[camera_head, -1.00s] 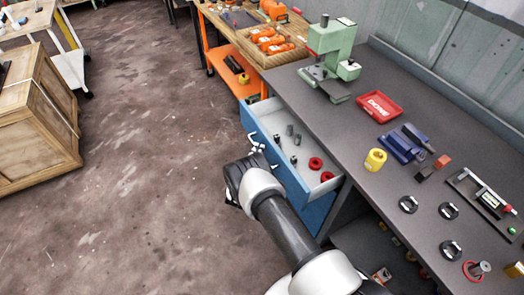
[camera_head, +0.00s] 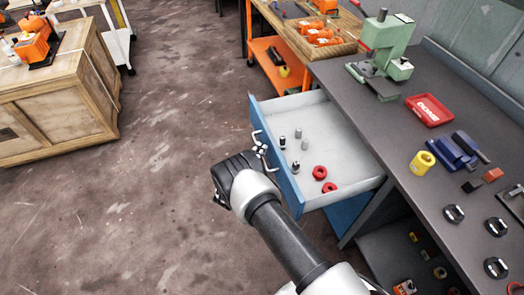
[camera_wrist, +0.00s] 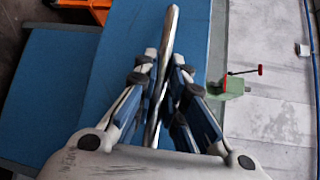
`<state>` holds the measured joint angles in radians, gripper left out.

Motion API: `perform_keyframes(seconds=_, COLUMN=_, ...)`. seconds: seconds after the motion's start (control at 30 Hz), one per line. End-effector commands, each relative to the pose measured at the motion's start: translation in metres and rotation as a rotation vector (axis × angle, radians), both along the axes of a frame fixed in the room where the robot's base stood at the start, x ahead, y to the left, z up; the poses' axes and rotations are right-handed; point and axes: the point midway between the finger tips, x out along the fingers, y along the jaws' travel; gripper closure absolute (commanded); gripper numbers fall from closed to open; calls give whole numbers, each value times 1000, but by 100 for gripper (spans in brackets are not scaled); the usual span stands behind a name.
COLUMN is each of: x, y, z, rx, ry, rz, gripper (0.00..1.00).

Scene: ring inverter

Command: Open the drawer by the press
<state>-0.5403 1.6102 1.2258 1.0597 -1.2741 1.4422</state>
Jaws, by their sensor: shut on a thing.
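The blue-fronted drawer (camera_head: 290,187) under the grey workbench is pulled well out, and its light grey inside shows in the head view. Its metal bar handle (camera_wrist: 163,75) runs between my fingers in the wrist view. My gripper (camera_head: 260,152) is at the drawer front and is shut on this handle; it also shows in the wrist view (camera_wrist: 162,85). The green press (camera_head: 384,50) stands on the bench behind the drawer. Inside the drawer lie two red rings (camera_head: 320,172) and several small grey and dark cylinders (camera_head: 304,143).
On the bench (camera_head: 400,130) are a red tray (camera_head: 428,110), a yellow cylinder (camera_head: 422,162) and a blue vise-like piece (camera_head: 455,150). A wooden crate (camera_head: 60,105) stands at the left. The floor (camera_head: 170,150) between crate and drawer is clear.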

Motion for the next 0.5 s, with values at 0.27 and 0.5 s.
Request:
perform_keyframes(seconds=0.27, x=0, y=0, z=0, rx=0, ry=1, rz=-1, gripper=100)
perform_keyframes(seconds=0.5, x=0, y=0, z=0, rx=0, ry=0, rz=-1, gripper=80)
